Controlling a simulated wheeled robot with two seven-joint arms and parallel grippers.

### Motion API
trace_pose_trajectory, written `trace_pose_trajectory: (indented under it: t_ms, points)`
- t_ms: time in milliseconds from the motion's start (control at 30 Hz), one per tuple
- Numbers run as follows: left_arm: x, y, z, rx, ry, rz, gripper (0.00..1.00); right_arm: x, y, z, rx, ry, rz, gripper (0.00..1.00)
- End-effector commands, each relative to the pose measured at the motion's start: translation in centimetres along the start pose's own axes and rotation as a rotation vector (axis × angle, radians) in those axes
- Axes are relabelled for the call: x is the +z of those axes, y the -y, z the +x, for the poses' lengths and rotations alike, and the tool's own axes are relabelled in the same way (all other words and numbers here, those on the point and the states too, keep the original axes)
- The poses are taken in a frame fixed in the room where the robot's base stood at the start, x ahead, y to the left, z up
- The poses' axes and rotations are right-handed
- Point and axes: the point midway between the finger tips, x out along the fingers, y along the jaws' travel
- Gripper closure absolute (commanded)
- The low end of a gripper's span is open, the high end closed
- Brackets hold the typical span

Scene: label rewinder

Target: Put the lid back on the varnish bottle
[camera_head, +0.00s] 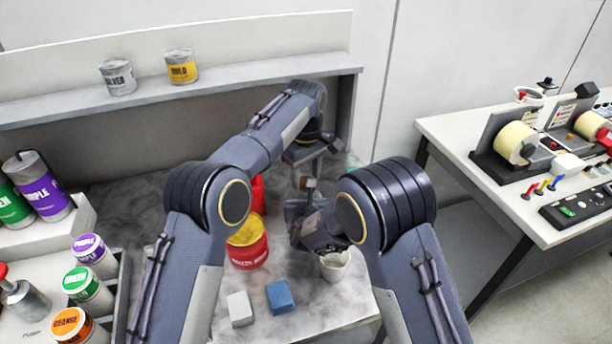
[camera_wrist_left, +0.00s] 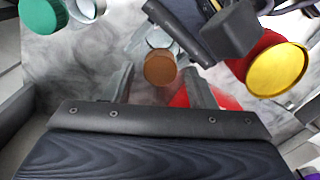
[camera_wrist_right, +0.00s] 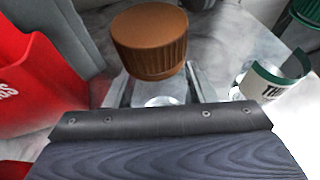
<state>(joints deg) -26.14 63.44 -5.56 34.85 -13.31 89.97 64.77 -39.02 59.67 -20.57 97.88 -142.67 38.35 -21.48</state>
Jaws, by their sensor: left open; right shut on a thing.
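A ribbed brown lid (camera_wrist_right: 150,42) shows large in the right wrist view, with a pale bottle-like body (camera_wrist_right: 155,92) below it. My right gripper (camera_wrist_right: 160,95) is shut on that body. The left wrist view shows the brown lid (camera_wrist_left: 158,68) between the fingers of my left gripper (camera_wrist_left: 158,88), which are open and apart from it. In the head view my left gripper (camera_head: 304,160) is above my right gripper (camera_head: 303,212). The lid appears to be on or just over the bottle; I cannot tell if it is seated. The bottle is mostly hidden.
A red can with a yellow top (camera_head: 247,250) and another red container (camera_head: 258,195) stand left of the grippers. A white cup (camera_head: 335,265), a white block (camera_head: 240,309) and a blue block (camera_head: 280,297) are in front. A green-lidded container (camera_wrist_right: 305,12) is close by.

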Motion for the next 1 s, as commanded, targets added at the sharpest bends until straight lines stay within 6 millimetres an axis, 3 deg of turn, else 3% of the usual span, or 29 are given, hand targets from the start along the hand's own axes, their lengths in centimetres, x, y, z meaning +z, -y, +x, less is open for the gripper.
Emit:
trace_pose_trajectory:
  t_ms: [433, 767, 900, 1000]
  points:
    - [-0.01, 0.01, 0.99, 0.001, -0.001, 0.000, 0.49, 0.02, 0.00, 0.00, 0.000, 0.000, 0.000, 1.00]
    - [0.00, 0.01, 0.97, 0.001, -0.001, 0.000, 0.93, 0.03, 0.00, 0.00, 0.000, 0.000, 0.000, 1.00]
    - [-0.01, 0.01, 0.97, 0.001, -0.001, 0.021, 0.95, 0.02, -0.01, 0.00, 0.000, 0.000, 0.000, 1.00]
    - [-0.03, 0.02, 0.98, 0.000, -0.001, 0.138, 0.95, 0.02, -0.01, 0.00, 0.000, 0.000, 0.000, 1.00]
